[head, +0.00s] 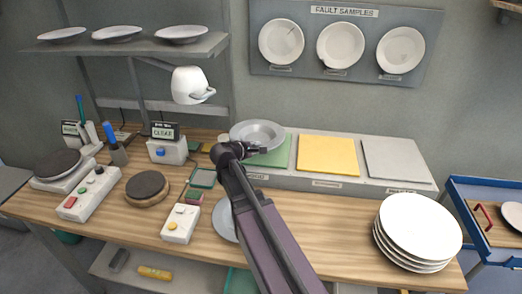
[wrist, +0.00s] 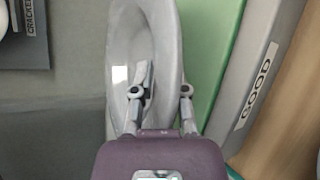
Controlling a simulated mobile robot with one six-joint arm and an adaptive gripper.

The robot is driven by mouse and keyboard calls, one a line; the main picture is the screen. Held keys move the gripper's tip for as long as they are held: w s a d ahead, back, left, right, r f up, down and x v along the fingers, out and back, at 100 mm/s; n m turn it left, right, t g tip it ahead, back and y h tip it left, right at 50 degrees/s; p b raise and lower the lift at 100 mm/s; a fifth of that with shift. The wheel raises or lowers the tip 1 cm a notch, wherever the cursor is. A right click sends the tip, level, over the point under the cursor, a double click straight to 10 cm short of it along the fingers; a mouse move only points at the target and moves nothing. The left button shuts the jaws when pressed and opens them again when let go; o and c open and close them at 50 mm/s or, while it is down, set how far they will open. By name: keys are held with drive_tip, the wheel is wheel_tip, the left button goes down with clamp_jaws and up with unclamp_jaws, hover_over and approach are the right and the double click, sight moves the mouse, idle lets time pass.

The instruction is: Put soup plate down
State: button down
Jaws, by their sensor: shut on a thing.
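A grey-white soup plate (head: 258,133) is above the green pad (head: 275,155) in the head view. In the wrist view the soup plate (wrist: 118,70) stands on edge in the picture, with the green pad (wrist: 204,50) beside it. My gripper (head: 232,152) is shut on the plate's near rim; its fingers (wrist: 148,90) also show in the wrist view. The pad's strip carries a "GOOD" label (wrist: 256,97). I cannot tell whether the plate touches the pad.
A yellow pad (head: 328,155) and a grey pad (head: 396,159) lie to the right, both bare. A stack of white plates (head: 418,230) stands at the bench's front right. Another plate (head: 224,219) lies partly behind my arm. Button boxes (head: 181,223) stand at left.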

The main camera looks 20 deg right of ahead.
sight(264, 141)
drive_tip(key=shift+w+d+f, duration=0.1)
drive_tip(key=shift+w+d, duration=1.1)
drive_tip(key=shift+w, duration=0.05)
drive_tip(key=shift+w+d, duration=0.3)
drive_tip(key=shift+w, duration=0.05)
drive_tip(key=shift+w+d+f+b, duration=0.2)
drive_tip(key=shift+f+b, duration=0.05)
drive_tip(key=shift+b, duration=0.1)
drive_tip(key=shift+s+f+b, duration=0.1)
drive_tip(key=shift+f+b, duration=1.5)
drive_tip(key=c, duration=0.6)
unclamp_jaws()
drive_tip(key=shift+c, duration=0.2)
